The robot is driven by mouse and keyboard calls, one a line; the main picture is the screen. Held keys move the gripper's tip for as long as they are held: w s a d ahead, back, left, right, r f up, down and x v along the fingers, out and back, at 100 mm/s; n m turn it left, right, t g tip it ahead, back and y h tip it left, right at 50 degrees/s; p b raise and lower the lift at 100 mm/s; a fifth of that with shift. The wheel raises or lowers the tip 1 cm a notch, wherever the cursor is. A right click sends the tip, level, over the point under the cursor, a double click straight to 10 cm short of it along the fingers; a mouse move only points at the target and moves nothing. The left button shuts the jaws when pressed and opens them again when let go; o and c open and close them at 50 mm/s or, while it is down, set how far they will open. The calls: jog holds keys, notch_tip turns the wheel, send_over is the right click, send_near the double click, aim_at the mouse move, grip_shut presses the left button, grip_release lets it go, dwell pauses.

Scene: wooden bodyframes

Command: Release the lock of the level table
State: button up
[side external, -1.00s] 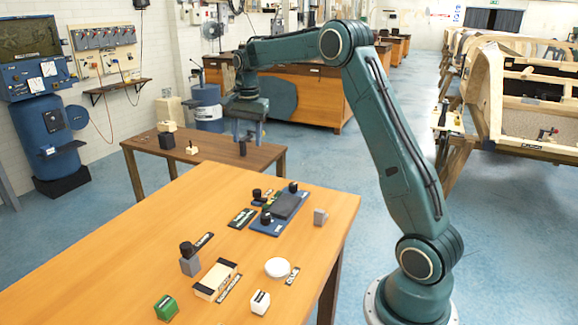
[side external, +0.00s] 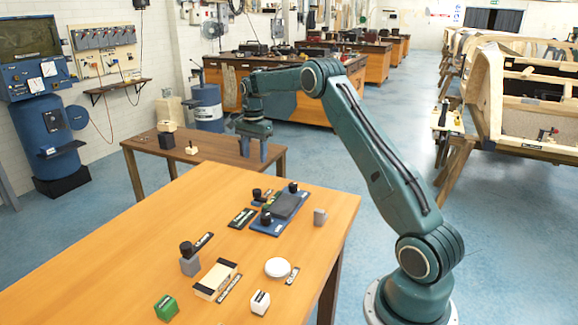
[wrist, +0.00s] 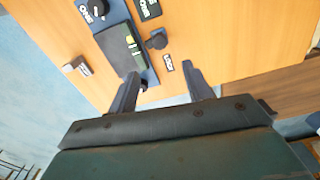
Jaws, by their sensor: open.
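A blue base carrying a dark flat plate (side external: 287,206) lies on the orange table. Black round knobs stand around it, one at its near left (side external: 266,218) and one at its far right (side external: 293,187). My gripper (side external: 254,157) is open and empty, pointing down above the farther brown table, beyond the plate. Its fingers (wrist: 160,74) show apart in the wrist view.
A grey block (side external: 320,217) stands right of the plate. Nearer are a grey block with a black knob (side external: 189,262), a cream box (side external: 216,280), a white disc (side external: 278,267), a green block (side external: 166,307) and a white block (side external: 260,302). The brown table (side external: 215,153) stands behind.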

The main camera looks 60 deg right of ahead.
aim_at(257, 190)
notch_tip(257, 190, down, 13)
jog(key=shift+r, duration=0.1)
dwell(0.5)
jog(key=c, duration=1)
